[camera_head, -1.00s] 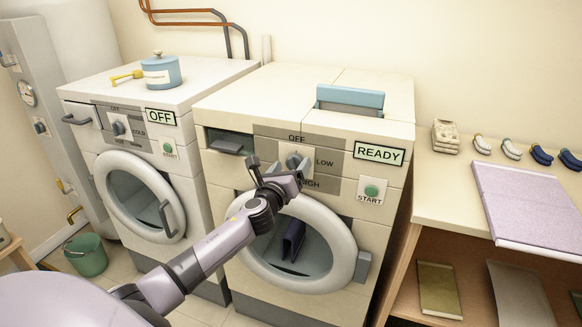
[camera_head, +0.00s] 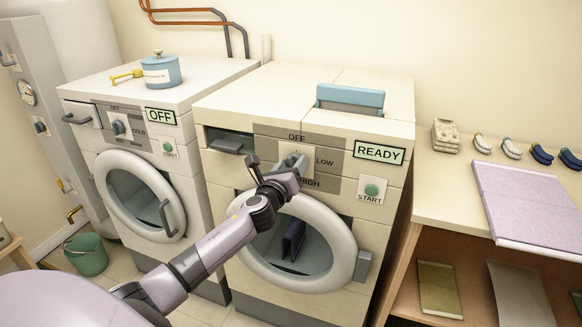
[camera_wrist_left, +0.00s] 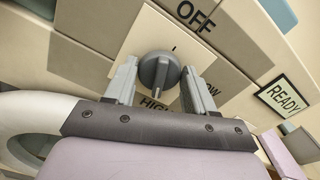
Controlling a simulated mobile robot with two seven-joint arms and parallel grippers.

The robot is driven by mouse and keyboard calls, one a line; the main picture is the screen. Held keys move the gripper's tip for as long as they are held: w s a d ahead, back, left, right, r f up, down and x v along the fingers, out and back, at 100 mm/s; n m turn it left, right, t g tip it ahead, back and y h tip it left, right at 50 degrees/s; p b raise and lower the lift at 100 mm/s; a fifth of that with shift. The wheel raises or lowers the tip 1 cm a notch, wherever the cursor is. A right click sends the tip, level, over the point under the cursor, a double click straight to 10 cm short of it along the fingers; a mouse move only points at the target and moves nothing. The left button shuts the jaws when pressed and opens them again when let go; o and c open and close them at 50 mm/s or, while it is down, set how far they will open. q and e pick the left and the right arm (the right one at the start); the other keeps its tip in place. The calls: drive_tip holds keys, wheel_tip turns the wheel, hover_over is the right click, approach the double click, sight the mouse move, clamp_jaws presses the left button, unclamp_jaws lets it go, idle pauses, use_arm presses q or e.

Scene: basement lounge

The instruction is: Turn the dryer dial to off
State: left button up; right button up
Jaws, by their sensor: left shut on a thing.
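The dryer (camera_head: 303,85) is the right-hand white machine in the head view. Its grey dial (camera_wrist_left: 158,70) shows in the wrist view on a panel marked OFF above, LOW to the right and HIGH below. The dial's raised ridge runs roughly up and down, tilted a little; I cannot tell which end is its pointer. The dryer display (camera_head: 380,152) reads READY. My right gripper is not in view.
A green START button (camera_head: 371,190) is right of the dial. The round dryer door (camera_head: 347,250) is below my gripper. The left machine (camera_head: 85,92) shows OFF and carries a blue pot (camera_head: 161,72). A shelf table (camera_head: 440,190) stands at the right.

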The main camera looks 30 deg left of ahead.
use_arm(q)
drive_tip(key=n, duration=0.3)
drive_tip(key=shift+f+n+b, duration=0.1)
drive_tip(key=shift+n+b, duration=0.3)
drive_tip(key=n, duration=0.4)
drive_tip(key=shift+n+b, duration=0.3)
drive_tip(key=shift+b, duration=0.05)
drive_tip(key=n, duration=0.4)
drive_tip(key=shift+f, duration=0.15)
drive_tip(key=n, duration=0.7)
drive_tip(key=shift+n, duration=0.3)
drive_tip(key=n, duration=0.3)
drive_tip(key=shift+n, duration=0.4)
drive_tip(key=n+p, duration=0.1)
drive_tip(key=n, duration=0.3)
drive_tip(key=shift+d+f+n+p, duration=0.1)
drive_tip(key=shift+n+p, duration=0.2)
drive_tip(key=shift+n, duration=1.4)
